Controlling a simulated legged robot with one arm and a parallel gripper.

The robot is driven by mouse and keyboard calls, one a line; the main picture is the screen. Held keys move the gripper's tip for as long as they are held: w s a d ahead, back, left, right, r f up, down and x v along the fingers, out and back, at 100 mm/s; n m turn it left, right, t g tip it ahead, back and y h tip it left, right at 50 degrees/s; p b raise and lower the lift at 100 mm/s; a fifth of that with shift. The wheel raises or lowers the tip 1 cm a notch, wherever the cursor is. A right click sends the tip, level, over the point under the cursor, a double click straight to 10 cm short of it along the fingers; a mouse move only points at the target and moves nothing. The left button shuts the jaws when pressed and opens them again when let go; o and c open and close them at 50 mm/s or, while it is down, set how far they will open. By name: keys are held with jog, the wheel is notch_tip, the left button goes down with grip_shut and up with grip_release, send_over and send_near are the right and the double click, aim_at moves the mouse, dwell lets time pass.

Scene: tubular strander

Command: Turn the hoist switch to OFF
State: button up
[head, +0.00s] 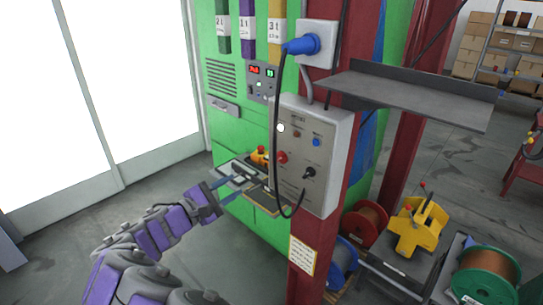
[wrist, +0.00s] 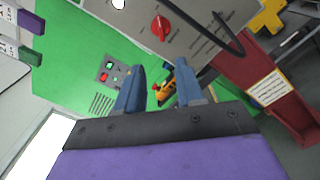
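A grey control box (head: 311,150) is fixed to a red post. On its front are a red rotary knob (head: 282,157), a black knob or plug (head: 309,172) with a cable, a blue button and a small red one. The lettering is too small to read, so I cannot tell the switch's marked position. The red knob also shows in the wrist view (wrist: 160,27), near the top. My gripper (head: 231,185) is left of and below the box, apart from the knob. In the wrist view my gripper (wrist: 160,82) is open, with nothing between the fingers.
A black cable (head: 277,110) loops down from a blue plug (head: 303,45) past the box front. A grey shelf (head: 410,98) juts out right of the post. A green machine (head: 225,130) with a small panel stands behind. Open floor lies to the left.

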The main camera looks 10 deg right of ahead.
aim_at(277, 161)
jog(key=b+x, duration=0.1)
jog(key=x, duration=1.4)
jog(key=shift+f, duration=0.1)
jog(key=shift+x, duration=0.85)
jog(key=shift+w+d, duration=0.1)
jog(key=shift+d, duration=0.1)
jog(key=shift+c, duration=0.3)
grip_shut()
